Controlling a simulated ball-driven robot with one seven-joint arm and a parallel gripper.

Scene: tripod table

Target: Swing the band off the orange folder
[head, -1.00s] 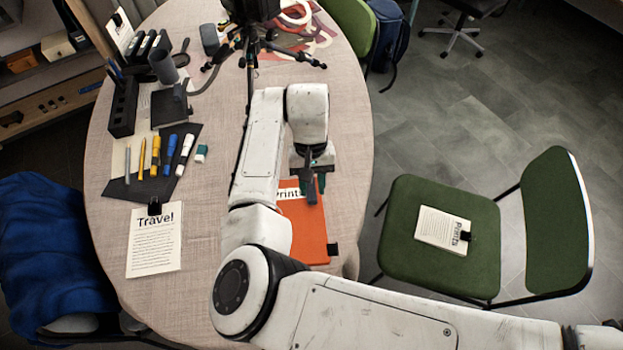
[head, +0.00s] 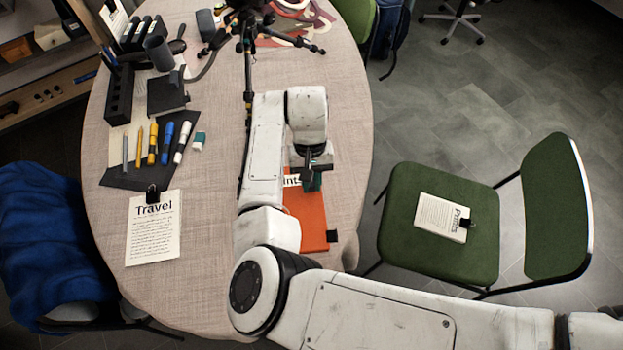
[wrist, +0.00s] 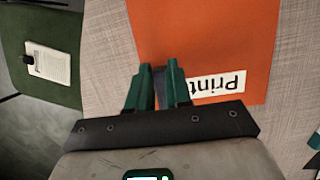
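The orange folder (head: 308,218) lies on the table under my forearm, with a white "Prints" label that my gripper partly covers. The folder and its label (wrist: 218,84) also fill much of the wrist view. My gripper (head: 312,170) is over the folder's label end, near its right edge. In the wrist view its teal fingers (wrist: 158,80) stand close on both sides of a dark strip, which looks like the band (wrist: 160,88); how the strip runs below them is hidden. A black piece (head: 332,236) sits at the folder's near right corner.
A Travel sheet (head: 153,232), pens on a dark mat (head: 126,172) and a pen holder (head: 119,97) are on the left. A black tripod (head: 247,45) stands behind. A green chair (head: 440,245) with a clipped sheet is at the right.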

